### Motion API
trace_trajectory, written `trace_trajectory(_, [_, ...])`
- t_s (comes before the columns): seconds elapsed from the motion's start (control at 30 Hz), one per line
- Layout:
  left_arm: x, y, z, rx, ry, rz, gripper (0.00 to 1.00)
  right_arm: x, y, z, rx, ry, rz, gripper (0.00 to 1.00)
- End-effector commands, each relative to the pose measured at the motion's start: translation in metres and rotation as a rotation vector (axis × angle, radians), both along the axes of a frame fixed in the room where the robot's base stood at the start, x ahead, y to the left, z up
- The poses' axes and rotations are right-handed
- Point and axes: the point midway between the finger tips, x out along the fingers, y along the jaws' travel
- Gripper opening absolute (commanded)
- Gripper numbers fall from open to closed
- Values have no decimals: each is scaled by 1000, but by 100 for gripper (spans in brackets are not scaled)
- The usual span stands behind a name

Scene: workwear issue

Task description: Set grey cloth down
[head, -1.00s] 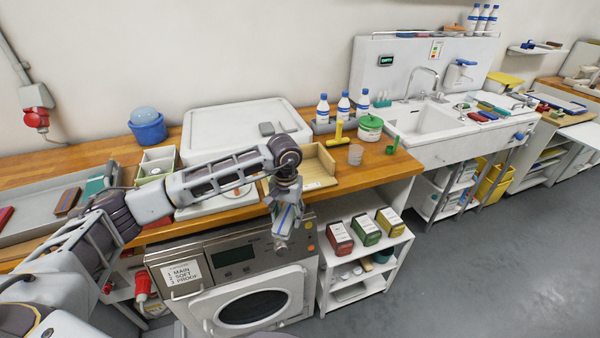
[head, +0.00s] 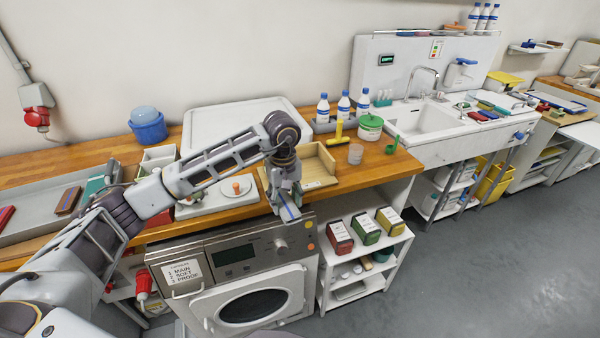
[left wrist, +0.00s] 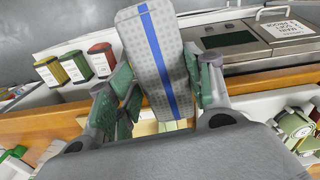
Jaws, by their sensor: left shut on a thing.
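The grey cloth (left wrist: 145,45) is a folded, dotted pad with a blue stripe down its middle. My left gripper (left wrist: 160,88) is shut on it, with green-padded fingers on both sides of the cloth. In the head view the gripper (head: 285,198) points down at the counter's front edge, above the machine front. A small part of the cloth (head: 291,213) with its blue stripe shows below the fingers. The cloth is held in the air, clear of any surface as far as I can see. My right gripper is in neither view.
An open wooden tray (head: 318,168) stands just behind the gripper on the wooden counter (head: 385,172). Below are the machine (head: 235,258) and a shelf with boxes (head: 364,232).

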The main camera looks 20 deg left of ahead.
Motion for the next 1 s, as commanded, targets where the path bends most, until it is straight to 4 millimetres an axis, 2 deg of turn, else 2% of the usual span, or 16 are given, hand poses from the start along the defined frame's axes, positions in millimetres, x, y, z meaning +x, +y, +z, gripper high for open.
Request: trace_trajectory(1.0, [-7,8,21,0,1,821,28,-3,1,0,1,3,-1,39])
